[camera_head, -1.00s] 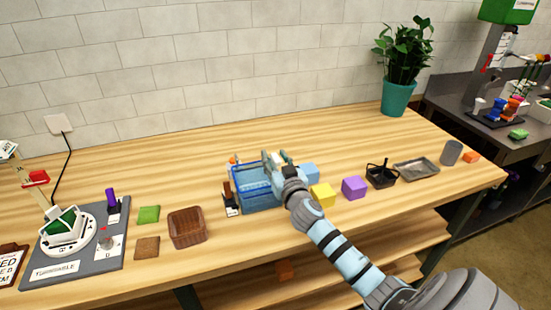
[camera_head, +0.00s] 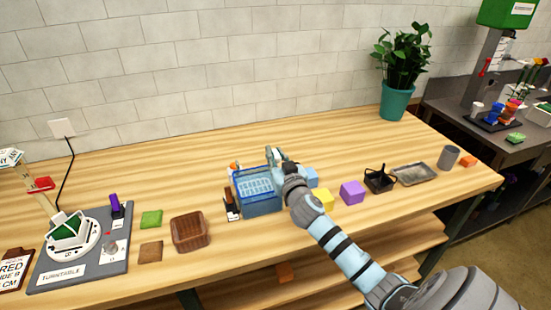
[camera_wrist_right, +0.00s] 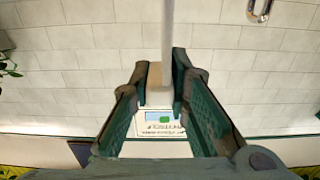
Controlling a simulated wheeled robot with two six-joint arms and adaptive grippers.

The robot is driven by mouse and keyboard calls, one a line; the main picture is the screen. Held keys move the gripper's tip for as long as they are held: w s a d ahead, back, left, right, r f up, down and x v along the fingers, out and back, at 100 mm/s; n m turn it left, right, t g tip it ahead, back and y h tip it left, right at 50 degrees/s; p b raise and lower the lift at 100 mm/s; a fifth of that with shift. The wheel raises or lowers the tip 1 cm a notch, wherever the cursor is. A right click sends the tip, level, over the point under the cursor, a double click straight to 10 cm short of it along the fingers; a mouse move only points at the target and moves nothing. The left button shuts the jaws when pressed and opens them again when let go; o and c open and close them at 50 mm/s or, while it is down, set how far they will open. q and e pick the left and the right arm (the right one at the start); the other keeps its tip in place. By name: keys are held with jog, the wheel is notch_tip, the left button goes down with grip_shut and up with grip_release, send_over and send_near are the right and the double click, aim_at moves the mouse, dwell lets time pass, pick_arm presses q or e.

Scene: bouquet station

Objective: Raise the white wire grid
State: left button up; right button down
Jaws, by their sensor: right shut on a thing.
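The white wire grid (camera_head: 256,187) shows as a pale, blue-tinted mesh within the rim of the blue, see-through tub (camera_head: 262,207) at the middle of the bench in the head view. My right gripper (camera_head: 276,156) is at the tub's back right edge, fingers upward. In the right wrist view, my right gripper (camera_wrist_right: 162,90) is shut on a tan piece with a pale upright bar (camera_wrist_right: 167,30), seemingly part of the grid; the exact contact is hard to see. My forearm covers the tub's right side. My left gripper is not in view.
Left of the tub stand a small dark-brown and white item (camera_head: 231,203) and a brown basket (camera_head: 189,231). A yellow block (camera_head: 324,200), a purple block (camera_head: 352,192) and a black basket (camera_head: 379,180) lie to the right. The bench behind is clear.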

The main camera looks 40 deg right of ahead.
notch_tip(320, 180, up, 5)
jog(key=shift+f+p, duration=0.1)
jog(key=shift+p, duration=1)
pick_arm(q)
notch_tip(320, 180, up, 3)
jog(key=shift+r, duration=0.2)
pick_arm(e)
jog(key=shift+w, duration=0.1)
jog(key=c, duration=1.6)
grip_release()
jog(key=shift+c, duration=0.2)
jog(key=shift+o, duration=0.6)
jog(key=shift+f, duration=0.1)
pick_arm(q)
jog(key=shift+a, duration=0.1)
pick_arm(e)
jog(key=shift+s+a+f, duration=0.1)
jog(key=shift+s+a, duration=0.05)
jog(key=shift+s, duration=0.4)
jog(key=v, duration=1.1)
